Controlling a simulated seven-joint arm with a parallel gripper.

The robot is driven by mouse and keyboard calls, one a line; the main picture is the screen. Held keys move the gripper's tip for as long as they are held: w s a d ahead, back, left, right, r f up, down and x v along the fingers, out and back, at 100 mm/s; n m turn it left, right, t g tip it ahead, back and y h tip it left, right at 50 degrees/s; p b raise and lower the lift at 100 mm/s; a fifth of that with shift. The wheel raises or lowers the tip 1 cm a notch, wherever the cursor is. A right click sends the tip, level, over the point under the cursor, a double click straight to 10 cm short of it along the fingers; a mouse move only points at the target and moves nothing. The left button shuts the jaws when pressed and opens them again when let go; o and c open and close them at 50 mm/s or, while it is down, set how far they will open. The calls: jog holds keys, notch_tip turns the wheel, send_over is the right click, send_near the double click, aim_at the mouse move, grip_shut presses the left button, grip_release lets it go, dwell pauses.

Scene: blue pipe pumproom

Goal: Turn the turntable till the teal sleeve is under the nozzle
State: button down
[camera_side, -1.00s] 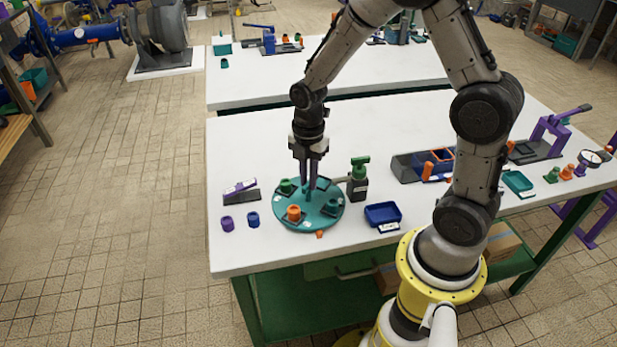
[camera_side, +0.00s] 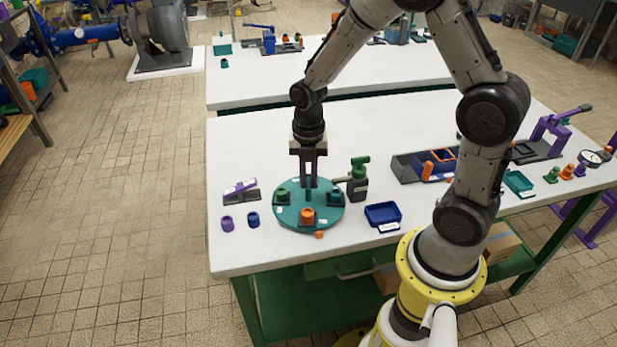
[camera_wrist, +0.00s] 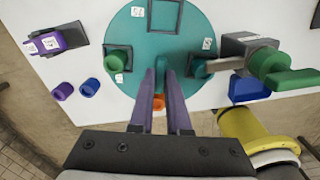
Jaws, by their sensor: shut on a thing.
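The teal turntable (camera_side: 291,218) lies on the white table and carries several sleeves in square pockets. The teal sleeve (camera_side: 335,198) is on its right side, close below the tip of the nozzle (camera_side: 341,179). In the wrist view the nozzle (camera_wrist: 228,64) reaches over the edge of the teal sleeve (camera_wrist: 199,68); exact alignment is hard to tell. A green sleeve (camera_side: 283,195) is at left and an orange sleeve (camera_side: 307,215) at front. My gripper (camera_side: 309,190) points down at the turntable's middle, shut on its central part, which the fingers (camera_wrist: 165,68) mostly hide.
The green-topped pump (camera_side: 358,178) stands right of the turntable. A blue tray (camera_side: 382,214) is at right front. Purple (camera_side: 227,223) and blue (camera_side: 253,220) sleeves stand left, before a purple-topped block (camera_side: 241,190). A small orange piece (camera_side: 319,235) lies at the front rim. An empty pocket (camera_wrist: 165,15) shows.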

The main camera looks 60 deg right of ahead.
aim_at(308, 183)
jog(key=shift+w+r+n, duration=0.1)
jog(key=shift+r+n, duration=0.05)
jog(key=shift+n, duration=1.45)
jog(key=c, duration=0.9)
grip_release()
notch_tip(308, 183, up, 14)
jog(key=shift+f, duration=0.15)
jog(key=shift+a, duration=0.1)
